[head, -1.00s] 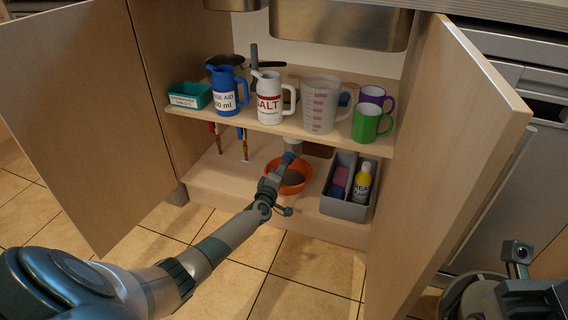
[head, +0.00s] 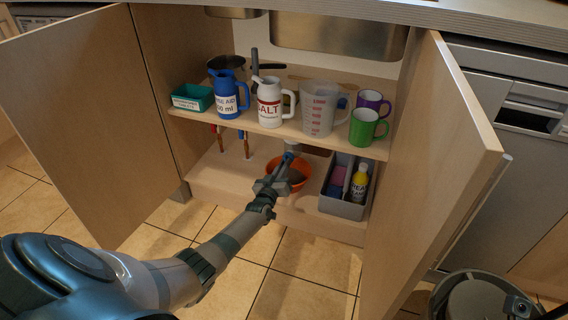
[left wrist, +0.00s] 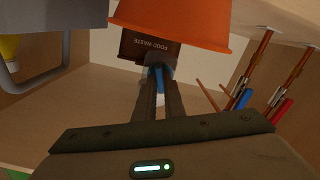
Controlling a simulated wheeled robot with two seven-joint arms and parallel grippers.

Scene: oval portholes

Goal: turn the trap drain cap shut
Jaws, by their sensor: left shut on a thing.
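The trap's pale pipe end (head: 292,147) shows under the shelf above the orange bowl (head: 302,173). My left gripper (head: 287,160) reaches into the lower space, in front of and over the bowl. In the left wrist view a small blue part, seemingly the trap drain cap (left wrist: 158,76), sits between the fingertips of my left gripper (left wrist: 157,84), which is shut on it. The fingers hide most of the cap, so I cannot tell how far it is turned. The orange bowl fills the top of that view (left wrist: 175,28).
The shelf (head: 240,118) above holds a blue jug (head: 229,98), a salt jug (head: 270,103), a measuring jug (head: 319,108) and mugs. A grey caddy (head: 343,206) stands right of the bowl. Valve pipes (head: 246,145) stand left. Open doors (head: 95,120) flank both sides.

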